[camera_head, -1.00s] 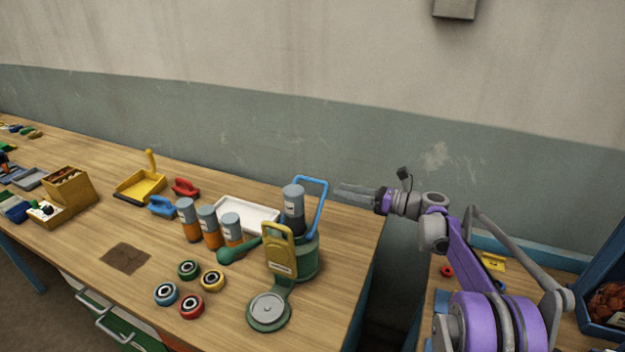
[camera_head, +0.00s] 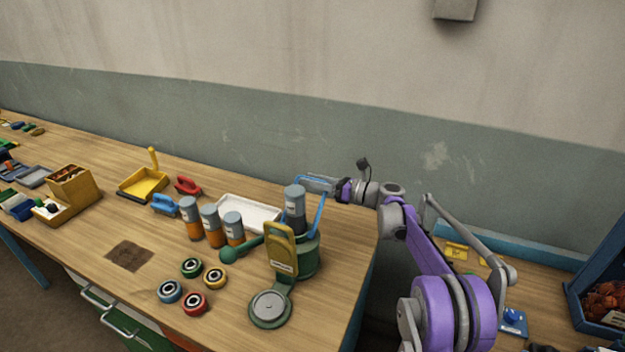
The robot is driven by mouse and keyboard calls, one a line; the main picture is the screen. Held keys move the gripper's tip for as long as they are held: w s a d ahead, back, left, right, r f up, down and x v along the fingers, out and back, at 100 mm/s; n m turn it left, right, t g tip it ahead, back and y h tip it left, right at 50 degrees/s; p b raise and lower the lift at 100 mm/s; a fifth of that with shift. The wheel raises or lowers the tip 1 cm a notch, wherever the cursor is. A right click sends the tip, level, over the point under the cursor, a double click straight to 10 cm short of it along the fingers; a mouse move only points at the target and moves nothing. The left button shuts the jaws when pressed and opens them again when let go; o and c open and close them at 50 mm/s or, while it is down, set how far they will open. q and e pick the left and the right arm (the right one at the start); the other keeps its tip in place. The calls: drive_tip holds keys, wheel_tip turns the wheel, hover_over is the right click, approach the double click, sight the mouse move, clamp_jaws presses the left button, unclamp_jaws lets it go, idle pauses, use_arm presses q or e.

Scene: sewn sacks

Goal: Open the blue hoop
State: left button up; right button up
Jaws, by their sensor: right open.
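The blue hoop (camera_head: 319,214) stands upright at the back of a green device with a round pot-like body (camera_head: 308,257) near the table's right end. A grey cylinder with a white label (camera_head: 295,203) stands in it, in front of the hoop. My right gripper (camera_head: 312,184) reaches in from the right and is open. Its fingers are at the hoop's top bar and overlap it in the picture. I cannot tell whether they touch it. The fingertips are partly hidden behind the bar and the cylinder. My left gripper is not in view.
A yellow upright plate (camera_head: 281,251), a green lever (camera_head: 237,250) and a round grey-topped base (camera_head: 269,308) belong to the device. Several orange-grey cylinders (camera_head: 210,226) and a white tray (camera_head: 254,210) stand left. Several coloured rings (camera_head: 192,268) lie in front.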

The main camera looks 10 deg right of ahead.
drive_tip(key=shift+c, duration=0.2)
drive_tip(key=shift+s, duration=0.1)
clamp_jaws()
idle(1.1)
